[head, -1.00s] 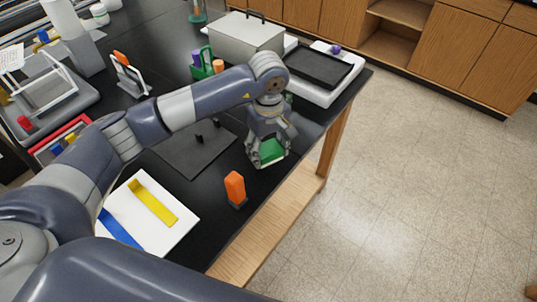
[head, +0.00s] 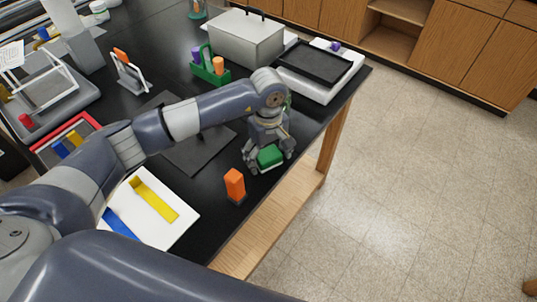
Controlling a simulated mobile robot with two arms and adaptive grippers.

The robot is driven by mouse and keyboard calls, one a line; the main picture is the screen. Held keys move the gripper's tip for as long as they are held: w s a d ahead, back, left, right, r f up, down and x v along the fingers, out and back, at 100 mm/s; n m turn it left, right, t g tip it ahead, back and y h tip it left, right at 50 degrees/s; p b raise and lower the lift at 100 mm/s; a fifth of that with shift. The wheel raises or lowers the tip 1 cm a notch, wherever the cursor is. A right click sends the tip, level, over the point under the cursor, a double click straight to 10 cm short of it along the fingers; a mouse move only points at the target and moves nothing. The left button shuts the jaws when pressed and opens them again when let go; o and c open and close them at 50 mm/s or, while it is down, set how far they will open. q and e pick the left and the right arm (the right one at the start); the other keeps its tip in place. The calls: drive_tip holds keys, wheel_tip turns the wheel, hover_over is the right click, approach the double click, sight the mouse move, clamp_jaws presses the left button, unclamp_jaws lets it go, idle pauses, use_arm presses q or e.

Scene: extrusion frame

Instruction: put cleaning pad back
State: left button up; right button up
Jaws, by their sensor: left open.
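A green block-like pad (head: 269,157), which looks like the cleaning pad, is on the black table near its right edge. My left gripper (head: 268,162) is over it, pointing down, with its fingers on either side of the pad. The fingers are open; whether they touch the pad I cannot tell. The gripper hides the pad's upper part. My right gripper is not in view.
An orange block (head: 235,184) stands near the table's front edge. A white board (head: 165,232) with yellow and blue strips lies nearer. A dark mat (head: 196,156), a green caddy (head: 210,72), a metal box (head: 243,40) and a black tray (head: 315,62) are around my arm.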

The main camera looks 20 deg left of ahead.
sight(269, 154)
use_arm(q)
drive_tip(key=shift+r, duration=0.3)
wheel_tip(269, 154, up, 12)
drive_tip(key=b, duration=0.3)
drive_tip(key=shift+f+b, duration=0.15)
drive_tip(key=shift+b, duration=0.25)
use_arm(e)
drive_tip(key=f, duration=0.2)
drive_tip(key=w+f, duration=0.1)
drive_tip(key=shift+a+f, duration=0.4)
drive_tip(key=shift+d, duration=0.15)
